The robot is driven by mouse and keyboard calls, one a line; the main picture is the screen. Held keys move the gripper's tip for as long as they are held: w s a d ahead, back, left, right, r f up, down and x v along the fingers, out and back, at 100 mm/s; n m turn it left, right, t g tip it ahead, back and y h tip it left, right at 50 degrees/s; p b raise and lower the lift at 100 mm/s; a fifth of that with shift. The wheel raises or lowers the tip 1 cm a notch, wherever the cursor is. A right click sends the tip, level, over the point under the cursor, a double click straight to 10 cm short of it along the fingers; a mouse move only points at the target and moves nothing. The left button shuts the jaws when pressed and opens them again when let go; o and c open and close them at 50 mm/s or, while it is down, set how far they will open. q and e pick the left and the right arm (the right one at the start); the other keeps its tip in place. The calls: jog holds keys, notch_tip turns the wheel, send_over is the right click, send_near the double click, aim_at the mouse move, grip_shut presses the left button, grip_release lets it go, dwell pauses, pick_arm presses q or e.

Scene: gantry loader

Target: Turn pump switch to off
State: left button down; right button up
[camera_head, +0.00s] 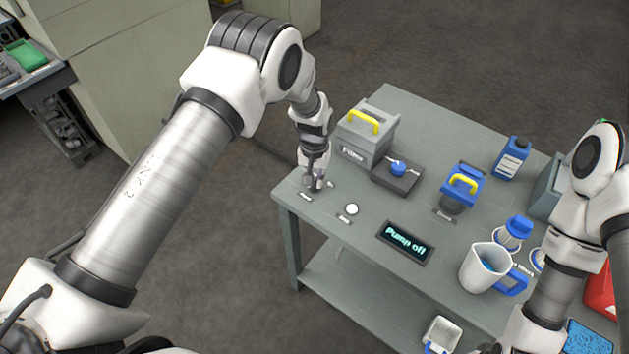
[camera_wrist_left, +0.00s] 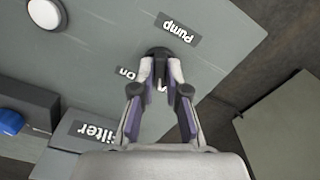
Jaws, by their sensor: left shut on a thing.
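The pump switch is a small dark knob (camera_wrist_left: 158,53) beside a "Pump" label (camera_wrist_left: 178,28) at the table's near left corner. In the left wrist view my left gripper (camera_wrist_left: 160,66) points down with its fingertips closed around this knob. In the head view my left gripper (camera_head: 314,182) covers most of the switch, and the knob's exact angle is hard to tell. A partly hidden "On" label (camera_wrist_left: 127,73) shows beside the fingers. The display (camera_head: 405,242) on the table reads "Pump off". My right gripper is out of the frames; only its arm shows at the right.
A grey filter box (camera_head: 366,143) with a yellow handle stands behind the left gripper. A white round button (camera_head: 351,209) lies to its right. A blue knob (camera_head: 398,167), a blue bottle (camera_head: 512,158) and a jug (camera_head: 483,268) stand farther right on the grey table (camera_head: 300,220).

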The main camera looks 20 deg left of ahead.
aim_at(315, 181)
pick_arm(q)
jog(key=shift+n, duration=0.5)
jog(key=c, duration=1.2)
grip_release()
notch_tip(315, 181, up, 12)
jog(key=shift+w+f, duration=0.1)
